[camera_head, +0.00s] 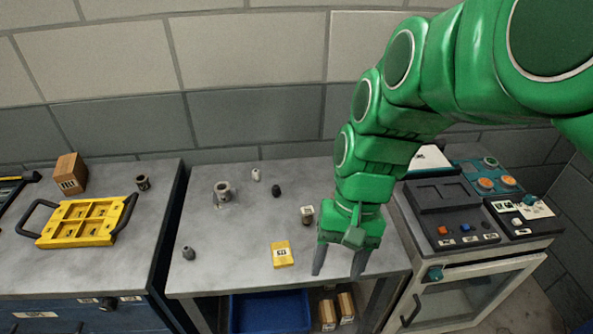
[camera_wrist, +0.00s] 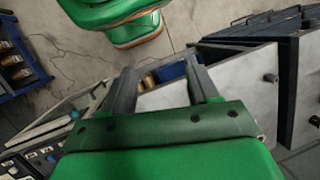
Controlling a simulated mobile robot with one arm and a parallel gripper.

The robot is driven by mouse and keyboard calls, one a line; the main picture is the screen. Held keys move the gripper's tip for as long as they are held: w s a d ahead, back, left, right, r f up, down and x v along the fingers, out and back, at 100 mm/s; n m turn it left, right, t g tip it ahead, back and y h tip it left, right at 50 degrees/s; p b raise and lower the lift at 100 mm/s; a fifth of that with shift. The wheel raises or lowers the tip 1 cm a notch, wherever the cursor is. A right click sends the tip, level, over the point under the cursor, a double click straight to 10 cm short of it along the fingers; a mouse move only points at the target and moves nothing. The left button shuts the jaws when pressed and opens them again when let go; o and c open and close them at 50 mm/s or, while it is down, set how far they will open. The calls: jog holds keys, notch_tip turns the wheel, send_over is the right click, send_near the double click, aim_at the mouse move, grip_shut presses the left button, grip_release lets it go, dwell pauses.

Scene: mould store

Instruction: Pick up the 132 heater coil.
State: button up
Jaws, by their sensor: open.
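My gripper (camera_head: 339,268) is open and empty, pointing down over the right front part of the middle table. It also shows in the wrist view (camera_wrist: 160,72), with nothing between its fingers. I cannot read "132" on any part, so I cannot say which is the heater coil. Candidates in the head view are a small dark cylinder with a pale label (camera_head: 307,215) just left of my gripper, a grey ring-shaped part (camera_head: 222,191) further back left, and a dark cylinder (camera_head: 142,183) on the left bench. A yellow labelled block (camera_head: 282,254) lies left of my fingers.
A small white part (camera_head: 256,174), a dark part (camera_head: 276,191) and a grey part (camera_head: 188,253) stand on the middle table (camera_head: 230,265). A yellow handled tray (camera_head: 80,222) and brown box (camera_head: 70,172) are on the left bench. A control console (camera_head: 450,212) stands right. The table's centre is clear.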

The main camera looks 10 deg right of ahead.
jog(key=w+a+f+m+y, duration=0.1)
jog(key=w+a+m+y, duration=0.2)
jog(key=w, duration=0.5)
jog(key=m+t+y, duration=0.2)
jog(key=m+y, duration=0.6)
jog(key=m, duration=0.4)
send_near(308, 209)
jog(key=x, duration=0.3)
jog(key=shift+w+f, duration=0.2)
jog(key=shift+f, duration=0.1)
jog(key=shift+s+r+x, duration=0.1)
jog(key=shift+s+x, duration=0.05)
jog(key=shift+x, duration=1.8)
jog(key=shift+s+r+x, duration=0.1)
jog(key=shift+r+x, duration=0.05)
jog(key=shift+x, duration=1.75)
jog(key=shift+a, duration=0.1)
jog(key=c, duration=1.1)
